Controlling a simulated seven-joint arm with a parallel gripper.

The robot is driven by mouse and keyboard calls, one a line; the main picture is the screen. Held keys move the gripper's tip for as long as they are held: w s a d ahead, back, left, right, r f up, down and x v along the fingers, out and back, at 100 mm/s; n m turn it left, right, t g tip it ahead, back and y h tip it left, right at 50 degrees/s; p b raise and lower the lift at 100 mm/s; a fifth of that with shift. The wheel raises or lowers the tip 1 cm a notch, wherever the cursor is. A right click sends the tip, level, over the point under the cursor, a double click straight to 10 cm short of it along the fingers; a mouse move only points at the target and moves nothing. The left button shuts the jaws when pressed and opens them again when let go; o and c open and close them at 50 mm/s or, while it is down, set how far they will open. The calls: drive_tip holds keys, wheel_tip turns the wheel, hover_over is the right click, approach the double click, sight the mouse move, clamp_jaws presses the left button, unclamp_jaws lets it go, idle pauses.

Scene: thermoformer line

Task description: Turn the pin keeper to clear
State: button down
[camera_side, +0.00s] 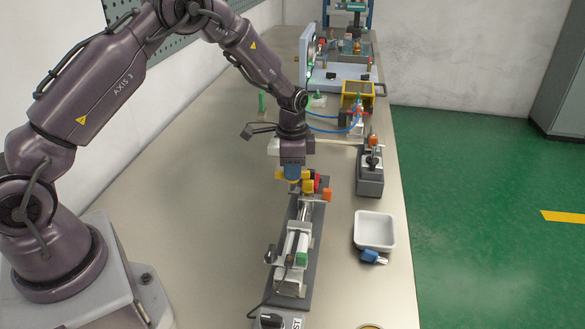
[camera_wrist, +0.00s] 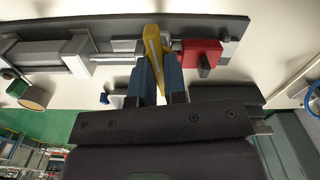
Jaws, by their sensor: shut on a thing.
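A yellow lever (camera_wrist: 153,42), which looks to be the pin keeper, stands on the dark rail of the fixture in the wrist view. My gripper (camera_wrist: 158,68) has its two blue fingers on either side of this lever and is shut on it. A red block (camera_wrist: 203,53) with a dark stub sits just right of the lever, and a silver rod (camera_wrist: 113,58) runs to its left. In the side view my gripper (camera_side: 292,178) points down at the far end of the fixture (camera_side: 318,215). Yellow parts (camera_side: 308,186) show there, and the fingertips are partly hidden.
A white tray (camera_side: 374,231) and a blue item (camera_side: 373,257) lie right of the fixture. A grey block with an orange-topped post (camera_side: 370,178) stands behind the tray. More equipment (camera_side: 340,80) fills the far end. The table left of the fixture is mostly clear.

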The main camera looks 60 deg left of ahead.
drive_tip(key=n, duration=1.1)
drive_tip(key=shift+n, duration=2.2)
drive_tip(key=c, duration=1.2)
unclamp_jaws()
drive_tip(key=shift+o, duration=0.2)
drive_tip(key=shift+r, duration=0.1)
wheel_tip(320, 180, up, 13)
